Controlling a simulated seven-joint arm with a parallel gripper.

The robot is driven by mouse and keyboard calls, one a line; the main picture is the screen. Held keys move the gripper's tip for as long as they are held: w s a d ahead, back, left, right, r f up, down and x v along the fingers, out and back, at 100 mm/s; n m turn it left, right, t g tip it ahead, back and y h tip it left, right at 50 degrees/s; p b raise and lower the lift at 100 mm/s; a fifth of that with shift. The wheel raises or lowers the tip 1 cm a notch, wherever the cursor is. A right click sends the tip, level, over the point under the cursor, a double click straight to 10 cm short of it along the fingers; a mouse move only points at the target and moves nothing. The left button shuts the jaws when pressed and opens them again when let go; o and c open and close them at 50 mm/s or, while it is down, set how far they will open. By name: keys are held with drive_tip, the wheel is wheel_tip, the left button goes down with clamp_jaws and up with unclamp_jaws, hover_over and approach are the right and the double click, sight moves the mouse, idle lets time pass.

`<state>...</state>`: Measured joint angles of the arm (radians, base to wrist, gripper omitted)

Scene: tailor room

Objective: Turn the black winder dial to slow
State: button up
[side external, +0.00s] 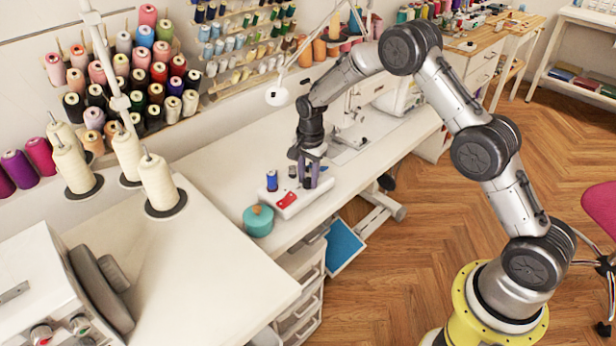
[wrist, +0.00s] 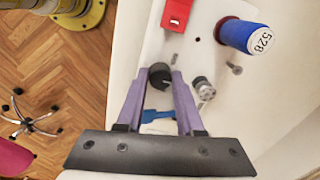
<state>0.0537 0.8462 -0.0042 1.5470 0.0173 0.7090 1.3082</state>
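The white winder (side external: 301,203) sits on the white table in the side view. Its black dial (wrist: 160,75) shows in the wrist view, between the tips of my gripper's purple fingers (wrist: 155,78). The right finger is close against the dial, and a narrow gap shows at the left finger. My gripper is open around the dial, pointing down at the winder's right end in the side view (side external: 311,180). The dial's setting and any slow label cannot be read. In the side view the fingers hide the dial.
A blue thread spool (wrist: 245,36), a red switch (wrist: 176,14) and a metal knob (wrist: 203,88) are on the winder close by. A blue piece (wrist: 157,115) shows between the fingers.

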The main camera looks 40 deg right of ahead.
clamp_jaws()
drive_tip(key=shift+n, duration=0.4)
drive_tip(key=n, duration=0.5)
drive_tip(key=shift+r, duration=0.1)
drive_tip(key=n, duration=0.6)
idle(0.5)
